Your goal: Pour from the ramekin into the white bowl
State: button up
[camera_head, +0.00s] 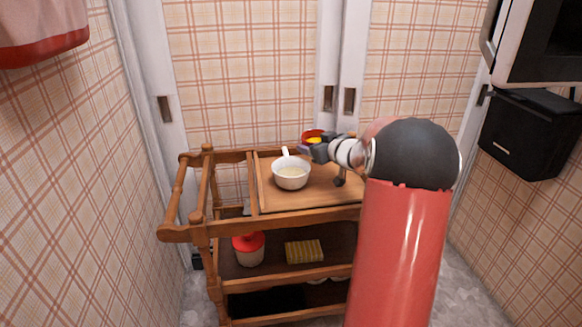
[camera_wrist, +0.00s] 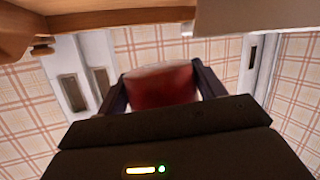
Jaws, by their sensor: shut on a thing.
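The white bowl (camera_head: 291,181) stands upright on the cart's top, with a pale content and a white handle, like a spoon's, over its back rim. The red ramekin (camera_head: 312,133) is up behind and a little right of the bowl, apart from it. My gripper (camera_head: 309,144) is shut on the ramekin, which shows between both fingers in the wrist view (camera_wrist: 160,88). A small yellow patch shows by the ramekin; I cannot tell if it is its content or part of my gripper. The ramekin's inside is not clearly visible, and its tilt is hard to tell.
A wooden cart (camera_head: 230,227) carries a wooden tray (camera_head: 325,193) under the bowl. A red-lidded jar (camera_head: 249,249) and a yellow ridged block (camera_head: 304,251) are on the shelf below. A black box (camera_head: 530,134) hangs at right. The tray right of the bowl is largely clear.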

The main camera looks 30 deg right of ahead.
aim_at(309, 143)
jog(key=a+n, duration=0.1)
jog(key=a+r+n+h, duration=0.1)
jog(key=s+a+n+t, duration=0.1)
jog(key=shift+a+r+h, duration=0.2)
jog(key=shift+r+h, duration=0.1)
jog(key=shift+r, duration=0.1)
jog(key=shift+s+a+r+n, duration=0.1)
jog(key=shift+a+r+n, duration=0.1)
jog(key=shift+a+n, duration=0.4)
jog(key=shift+a+r+n+t, duration=0.1)
jog(key=shift+n+t, duration=0.2)
jog(key=shift+b, duration=0.75)
jog(key=n+b, duration=0.1)
jog(key=b, duration=0.2)
jog(key=r+n+t+b, duration=0.1)
jog(key=n+b, duration=0.1)
jog(key=b, duration=0.1)
jog(key=a+n+h+b, duration=0.1)
jog(key=n+b, duration=0.1)
jog(key=b, duration=0.1)
jog(key=shift+s+r+t, duration=0.2)
jog(key=shift+r+t, duration=0.05)
jog(key=shift+t, duration=0.15)
jog(key=shift+a+f+n+b, duration=0.2)
jog(key=shift+n+b, duration=0.4)
jog(key=shift+b, duration=0.55)
jog(key=shift+r+n+t+b, duration=0.3)
jog(key=shift+n+t+b, duration=0.4)
jog(key=shift+n+b, duration=1.3)
